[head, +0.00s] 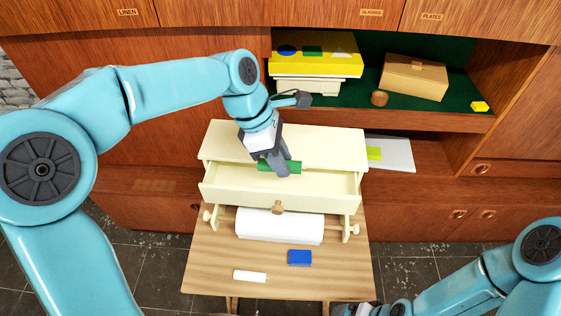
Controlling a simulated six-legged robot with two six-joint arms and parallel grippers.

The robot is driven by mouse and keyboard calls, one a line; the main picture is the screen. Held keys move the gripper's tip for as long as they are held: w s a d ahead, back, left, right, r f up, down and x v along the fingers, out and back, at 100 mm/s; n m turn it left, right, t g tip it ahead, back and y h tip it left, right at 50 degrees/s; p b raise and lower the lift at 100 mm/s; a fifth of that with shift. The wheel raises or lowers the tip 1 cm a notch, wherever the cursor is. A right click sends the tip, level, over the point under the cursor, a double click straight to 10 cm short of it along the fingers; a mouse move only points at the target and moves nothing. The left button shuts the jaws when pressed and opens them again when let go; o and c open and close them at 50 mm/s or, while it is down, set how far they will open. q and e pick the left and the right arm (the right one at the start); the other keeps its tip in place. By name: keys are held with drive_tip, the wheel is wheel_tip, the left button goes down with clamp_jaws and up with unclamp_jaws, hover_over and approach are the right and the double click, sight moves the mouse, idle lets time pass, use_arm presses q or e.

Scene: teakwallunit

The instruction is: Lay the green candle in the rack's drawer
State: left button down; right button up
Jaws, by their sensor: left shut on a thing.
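The green candle (292,167) is a short green bar in my left gripper (277,168), which is shut on it. The gripper points down over the open drawer (325,184) of the cream rack (228,139). The candle is at or just above the drawer's inside; whether it touches the bottom I cannot tell. The gripper's fingers hide the candle's middle. The drawer is pulled out toward me, with a round wooden knob (277,207) on its front. My right arm is at the lower right; its gripper (355,309) is at the bottom edge, partly cut off, its jaws unclear.
A white roll (280,226) sits under the drawer. A blue block (300,258) and a white bar (250,276) lie on the wooden table (215,262). Behind, the shelf holds a yellow shape board (335,62), a cardboard box (413,77) and a small wooden cup (379,98).

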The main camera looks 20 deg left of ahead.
use_arm(q)
drive_tip(key=shift+w+a+f, duration=0.35)
drive_tip(key=shift+w+f, duration=0.15)
drive_tip(key=f+b, duration=0.1)
drive_tip(key=w+f+b, duration=0.1)
drive_tip(key=f, duration=0.1)
drive_tip(key=f+b, duration=0.1)
drive_tip(key=f, duration=0.1)
drive_tip(key=shift+w+a, duration=0.1)
drive_tip(key=shift+w, duration=0.3)
drive_tip(key=shift+r, duration=0.1)
drive_tip(key=c, duration=0.8)
unclamp_jaws()
drive_tip(key=shift+s, duration=0.1)
drive_tip(key=shift+r, duration=0.1)
